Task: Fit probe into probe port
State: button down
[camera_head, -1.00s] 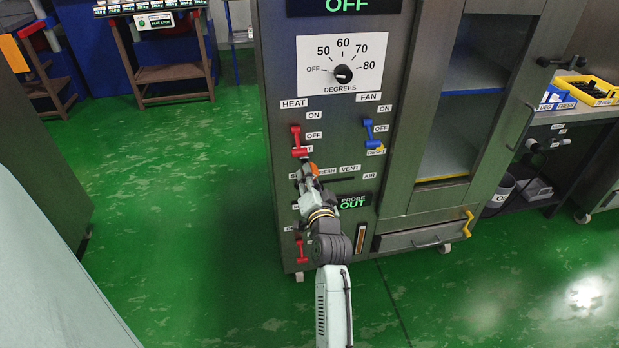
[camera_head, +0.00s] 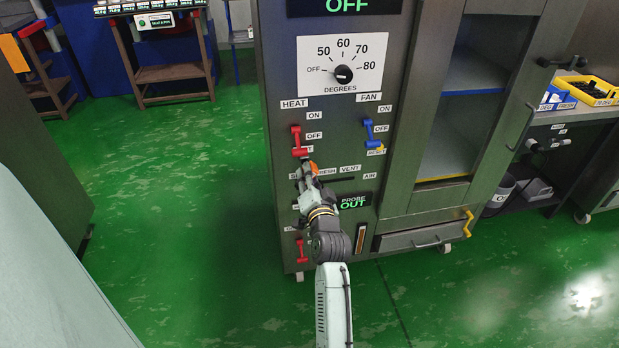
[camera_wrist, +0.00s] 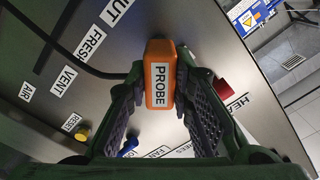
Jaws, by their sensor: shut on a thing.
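The probe is an orange block labelled PROBE (camera_wrist: 160,85), held between my gripper's two fingers (camera_wrist: 163,98) in the wrist view. In the head view a bit of the orange probe (camera_head: 315,168) shows at the tip of my gripper (camera_head: 308,175), close to the cabinet front, below the red heat lever. My gripper is shut on the probe. A dark cable (camera_wrist: 60,50) runs behind it across the panel. I cannot make out the probe port; my arm covers part of the panel.
Another red handle (camera_head: 301,250) sits low on the left. A drawer (camera_head: 414,238) is at lower right. The green floor to the left is open.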

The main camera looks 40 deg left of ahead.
jog(key=shift+x, duration=1.3)
jog(key=c, duration=1.3)
grip_release()
jog(key=shift+c, duration=0.2)
jog(key=v, duration=1.2)
